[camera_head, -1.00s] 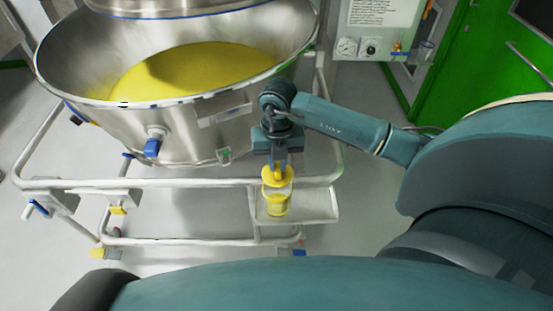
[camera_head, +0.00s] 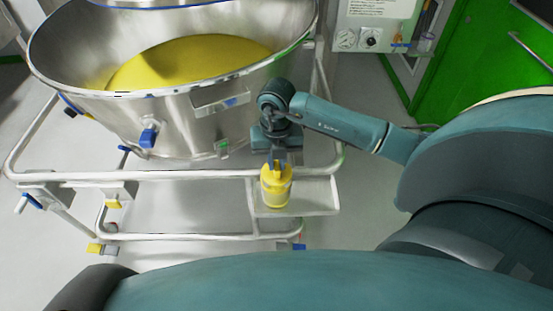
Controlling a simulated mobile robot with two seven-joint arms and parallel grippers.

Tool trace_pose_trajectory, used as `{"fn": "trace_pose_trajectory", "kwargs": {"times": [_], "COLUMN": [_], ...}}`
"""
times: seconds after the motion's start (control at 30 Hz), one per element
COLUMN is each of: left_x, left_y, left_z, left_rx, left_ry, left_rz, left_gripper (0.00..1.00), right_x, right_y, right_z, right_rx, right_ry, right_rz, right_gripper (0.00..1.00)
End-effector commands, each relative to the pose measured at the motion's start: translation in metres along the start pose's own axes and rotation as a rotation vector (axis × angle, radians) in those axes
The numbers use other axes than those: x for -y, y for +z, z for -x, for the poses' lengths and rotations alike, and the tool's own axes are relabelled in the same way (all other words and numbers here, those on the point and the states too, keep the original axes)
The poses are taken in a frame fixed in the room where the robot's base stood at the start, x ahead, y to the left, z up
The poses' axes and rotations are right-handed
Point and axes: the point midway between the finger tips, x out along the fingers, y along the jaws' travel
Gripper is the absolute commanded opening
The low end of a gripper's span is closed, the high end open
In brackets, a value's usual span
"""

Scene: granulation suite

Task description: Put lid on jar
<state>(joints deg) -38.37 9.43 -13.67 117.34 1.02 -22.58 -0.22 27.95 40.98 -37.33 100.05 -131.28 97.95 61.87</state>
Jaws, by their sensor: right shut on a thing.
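A small jar (camera_head: 276,197) with yellow contents stands upright on a small tray (camera_head: 321,195) on the front rail of the trolley. A yellow lid (camera_head: 275,172) sits at the top of the jar, with no clear gap between them. Whether it is fully seated I cannot tell. My right gripper (camera_head: 276,162) points down from above and is shut on the lid; the fingertips are partly hidden behind it. My left gripper is not in view.
A large steel bowl (camera_head: 185,125) full of yellow powder stands on the tubular trolley (camera_head: 150,175) behind and left of the jar. A panel with gauges (camera_head: 370,38) and a green door (camera_head: 480,60) are at the back right. The tray's right part is bare.

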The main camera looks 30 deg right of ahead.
Motion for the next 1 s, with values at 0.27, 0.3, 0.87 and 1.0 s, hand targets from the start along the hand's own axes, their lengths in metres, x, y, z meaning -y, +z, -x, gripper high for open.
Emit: {"fn": "trace_pose_trajectory", "kwargs": {"times": [0.27,0.3,0.87,1.0], "left_x": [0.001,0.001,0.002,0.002], "left_y": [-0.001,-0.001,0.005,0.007], "left_z": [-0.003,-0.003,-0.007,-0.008], "left_rx": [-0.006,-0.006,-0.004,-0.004], "left_ry": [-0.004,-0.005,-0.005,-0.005], "left_rz": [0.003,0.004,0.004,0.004], "left_gripper": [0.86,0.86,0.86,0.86], "right_x": [0.000,0.000,0.000,0.000], "right_y": [0.000,0.000,0.000,0.000], "right_z": [-0.003,-0.003,-0.012,-0.014], "right_rx": [0.000,0.000,0.000,0.000], "right_ry": [0.001,0.001,0.001,0.001], "right_rz": [0.000,0.000,0.000,0.000], "right_gripper": [0.00,0.00,0.00,0.00]}}
